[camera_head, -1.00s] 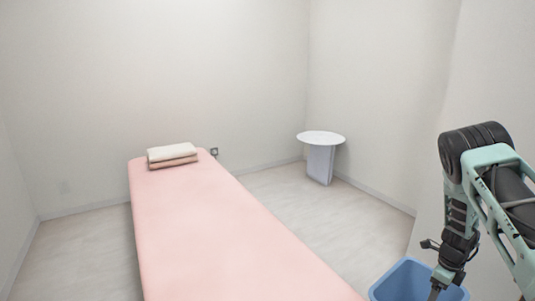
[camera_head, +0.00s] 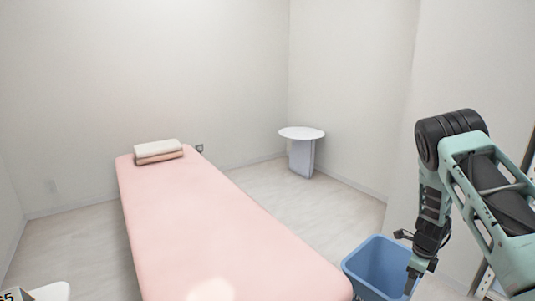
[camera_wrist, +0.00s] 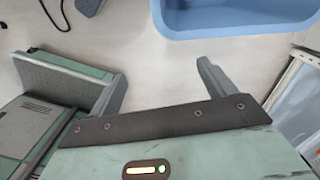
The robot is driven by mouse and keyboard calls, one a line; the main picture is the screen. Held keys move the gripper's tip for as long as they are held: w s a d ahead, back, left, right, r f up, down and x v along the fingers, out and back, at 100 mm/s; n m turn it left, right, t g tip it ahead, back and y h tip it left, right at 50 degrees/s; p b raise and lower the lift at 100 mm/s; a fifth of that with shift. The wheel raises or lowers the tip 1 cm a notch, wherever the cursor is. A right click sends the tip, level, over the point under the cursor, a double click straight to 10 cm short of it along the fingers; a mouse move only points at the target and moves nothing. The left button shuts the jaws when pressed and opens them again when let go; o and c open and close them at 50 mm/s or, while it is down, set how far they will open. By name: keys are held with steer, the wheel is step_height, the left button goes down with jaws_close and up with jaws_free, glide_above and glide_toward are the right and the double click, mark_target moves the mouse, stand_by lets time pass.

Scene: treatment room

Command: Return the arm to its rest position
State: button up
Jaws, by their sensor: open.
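My arm hangs at the right of the head view, bent at a dark-jointed elbow, with my gripper (camera_head: 411,284) pointing down at its lower end. In the head view the gripper overlaps the right side of a blue bin (camera_head: 362,268). In the wrist view my gripper (camera_wrist: 162,84) is open, its two fingers wide apart with only pale floor between them. The blue bin (camera_wrist: 235,25) shows beyond the fingers at the top of the wrist view, apart from them. I see nothing held.
A pink bed (camera_head: 210,225) with folded towels (camera_head: 158,151) fills the middle. A small round white table (camera_head: 302,133) stands by the far corner. A white object (camera_head: 50,291) shows at the lower left. Pale floor lies between bed and table.

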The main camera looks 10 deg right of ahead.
steer(key=w+a+r+n+y+b, duration=0.1)
steer(key=a+r+n+b, duration=0.15)
steer(key=a, duration=0.55)
steer(key=w+a+r+n+y+b, duration=0.1)
steer(key=w+a+r+n+b, duration=0.1)
steer(key=a+n, duration=0.35)
steer(key=s+a+r+n+b, duration=0.2)
steer(key=s+a+n, duration=0.15)
steer(key=a, duration=0.35)
steer(key=s+a+r+n+b, duration=0.1)
steer(key=s+a+n+b, duration=0.2)
steer(key=a, duration=0.4)
steer(key=s+a+r+n+b, duration=0.2)
steer(key=a+n, duration=0.2)
steer(key=a, duration=0.4)
steer(key=s+a+n+h+b, duration=0.1)
steer(key=s+a+n+b, duration=0.3)
steer(key=s+n, duration=0.6)
steer(key=s+a+n+h+b, duration=0.1)
steer(key=s+a+n+b, duration=0.35)
steer(key=s+n, duration=0.65)
step_height(320, 180, up, 39)
steer(key=s+m+p, duration=0.1)
steer(key=m+p, duration=0.1)
steer(key=p, duration=3.6)
steer(key=shift+d+f+m, duration=0.2)
steer(key=shift+d+m, duration=0.1)
steer(key=shift+m, duration=0.05)
